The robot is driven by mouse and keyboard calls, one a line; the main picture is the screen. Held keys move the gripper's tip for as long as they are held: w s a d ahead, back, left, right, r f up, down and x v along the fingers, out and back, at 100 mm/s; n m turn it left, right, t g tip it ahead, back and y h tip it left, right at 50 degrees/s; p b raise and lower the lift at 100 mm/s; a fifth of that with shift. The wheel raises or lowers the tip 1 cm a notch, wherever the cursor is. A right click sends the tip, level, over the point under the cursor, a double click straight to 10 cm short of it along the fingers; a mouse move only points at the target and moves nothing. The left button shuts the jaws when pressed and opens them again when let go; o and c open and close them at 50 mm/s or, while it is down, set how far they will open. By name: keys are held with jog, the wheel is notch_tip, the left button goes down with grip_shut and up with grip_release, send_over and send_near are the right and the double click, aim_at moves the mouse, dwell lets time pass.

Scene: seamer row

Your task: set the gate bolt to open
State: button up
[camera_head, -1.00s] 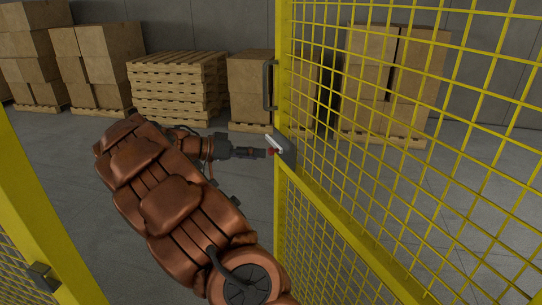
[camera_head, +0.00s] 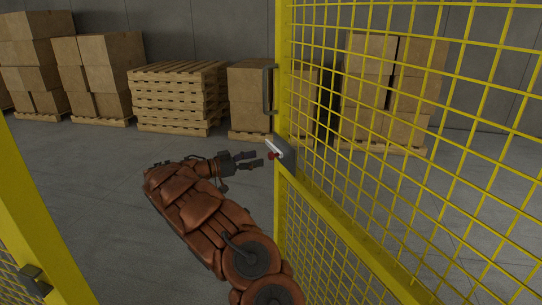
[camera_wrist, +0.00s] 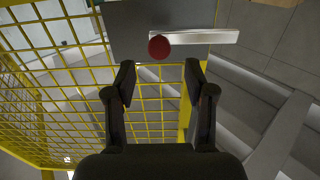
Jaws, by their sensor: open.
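The gate bolt (camera_head: 273,149) is a pale bar with a red knob on a dark grey plate, on the yellow mesh gate's (camera_head: 281,85) near edge. In the wrist view the red knob (camera_wrist: 159,47) stands ahead of the fingers, with the pale bar (camera_wrist: 205,36) running right from it across the dark plate (camera_wrist: 130,25). My gripper (camera_head: 258,159) is open and empty, just left of the knob and apart from it. In the wrist view my gripper (camera_wrist: 160,82) shows both fingers spread, with the knob beyond the gap between their tips.
A dark pull handle (camera_head: 267,90) is on the gate edge above the bolt. A yellow post (camera_head: 35,215) with a dark catch (camera_head: 35,279) stands at the left. Pallets (camera_head: 178,97) and cartons line the back wall. The floor between is clear.

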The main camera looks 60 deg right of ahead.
aim_at(269, 156)
jog(key=p+x, duration=0.2)
jog(key=x, duration=0.4)
jog(key=shift+s+d, duration=0.15)
jog(key=shift+d, duration=0.1)
grip_shut()
dwell(0.4)
